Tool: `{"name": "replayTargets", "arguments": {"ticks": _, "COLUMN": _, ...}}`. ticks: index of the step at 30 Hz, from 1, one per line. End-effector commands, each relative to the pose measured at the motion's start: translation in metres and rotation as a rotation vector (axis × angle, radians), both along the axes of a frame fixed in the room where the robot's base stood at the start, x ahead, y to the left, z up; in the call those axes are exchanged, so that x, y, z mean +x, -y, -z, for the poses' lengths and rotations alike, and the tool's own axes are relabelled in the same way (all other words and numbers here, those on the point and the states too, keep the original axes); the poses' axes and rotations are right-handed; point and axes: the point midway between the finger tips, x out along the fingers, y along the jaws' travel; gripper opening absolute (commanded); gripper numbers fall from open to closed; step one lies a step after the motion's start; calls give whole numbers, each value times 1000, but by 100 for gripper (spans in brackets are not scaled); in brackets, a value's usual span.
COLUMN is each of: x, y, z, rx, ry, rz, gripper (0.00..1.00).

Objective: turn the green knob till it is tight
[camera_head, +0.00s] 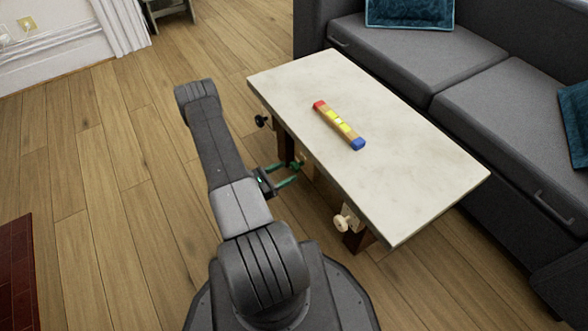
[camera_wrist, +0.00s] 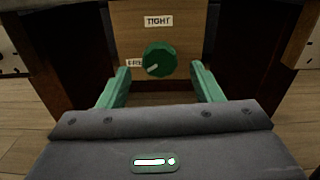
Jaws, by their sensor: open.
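The green knob (camera_wrist: 160,60) is round and ridged, on a wooden panel in the wrist view. Its white pointer line points to the lower left, toward a small, partly hidden label (camera_wrist: 134,63). A label reading TIGHT (camera_wrist: 158,21) is above the knob. My gripper (camera_head: 290,171) is open at the table's near side in the head view. In the wrist view its two green fingers (camera_wrist: 160,72) point at the panel, one to each side of the knob, with gaps between. I cannot tell whether the tips reach around it.
The pale-topped table (camera_head: 420,175) carries a bar with red, yellow and blue parts (camera_head: 338,124). A dark knob (camera_head: 262,121) and a cream knob (camera_head: 341,222) stick out from its near side. A grey sofa (camera_head: 490,100) stands behind.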

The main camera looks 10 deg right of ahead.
Motion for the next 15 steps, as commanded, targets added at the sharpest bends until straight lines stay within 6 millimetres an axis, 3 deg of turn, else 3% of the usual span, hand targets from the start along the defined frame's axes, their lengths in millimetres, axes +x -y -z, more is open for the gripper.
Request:
{"name": "replayTargets", "arguments": {"ticks": 6, "x": 9, "y": 27, "z": 1, "rx": -1, "ry": 0, "rz": 4, "gripper": 59}}
{"name": "replayTargets", "arguments": {"ticks": 15, "x": 15, "y": 41, "z": 0, "rx": -1, "ry": 0, "rz": 0, "gripper": 59}}
